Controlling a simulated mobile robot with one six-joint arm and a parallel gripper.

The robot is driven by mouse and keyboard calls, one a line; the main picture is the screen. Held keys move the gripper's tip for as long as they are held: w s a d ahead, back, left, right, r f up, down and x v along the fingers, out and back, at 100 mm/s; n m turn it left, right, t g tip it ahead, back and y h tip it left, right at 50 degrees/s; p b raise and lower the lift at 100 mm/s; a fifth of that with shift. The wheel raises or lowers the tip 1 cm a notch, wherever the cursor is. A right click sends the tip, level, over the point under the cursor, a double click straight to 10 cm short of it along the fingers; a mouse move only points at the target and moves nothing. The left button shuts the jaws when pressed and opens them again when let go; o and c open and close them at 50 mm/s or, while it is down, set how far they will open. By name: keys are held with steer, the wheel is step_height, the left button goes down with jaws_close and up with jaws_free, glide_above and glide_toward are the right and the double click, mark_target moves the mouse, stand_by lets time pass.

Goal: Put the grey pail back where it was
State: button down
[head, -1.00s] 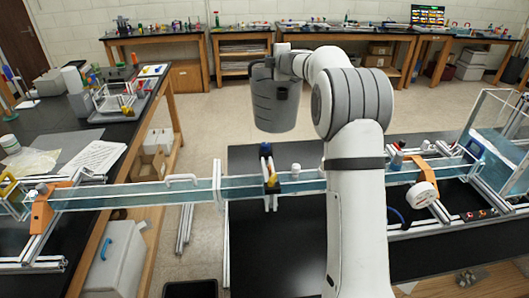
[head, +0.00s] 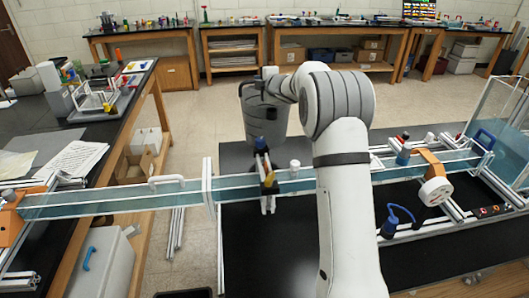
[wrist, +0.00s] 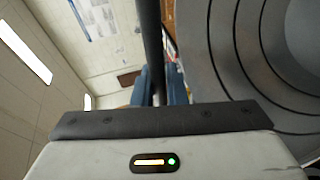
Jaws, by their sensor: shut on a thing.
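The grey pail (head: 262,122) hangs upright in the air in the head view, behind the clear water channel (head: 110,202). Its lower part shows just behind the dark blue and yellow fitting on the channel; whether they touch cannot be told. My gripper (head: 268,84) is at the pail's upper rim, partly hidden by my arm. In the wrist view, the pail's ribbed grey side (wrist: 235,50) fills the right. There my gripper's blue fingers (wrist: 155,88) are shut around a dark upright bar, seemingly the pail's handle.
The channel runs across the black table (head: 255,250), with a white-capped fitting (head: 295,168) near the pail. A clear tank (head: 500,95) stands at the right. A side bench (head: 50,125) stands left. Open floor (head: 200,110) lies behind the pail.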

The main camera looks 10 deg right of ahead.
step_height(320, 180, down, 10)
steer(key=shift+r, duration=0.2)
steer(key=shift+f, duration=0.1)
steer(key=c, duration=1.5)
jaws_free()
steer(key=shift+o, duration=0.2)
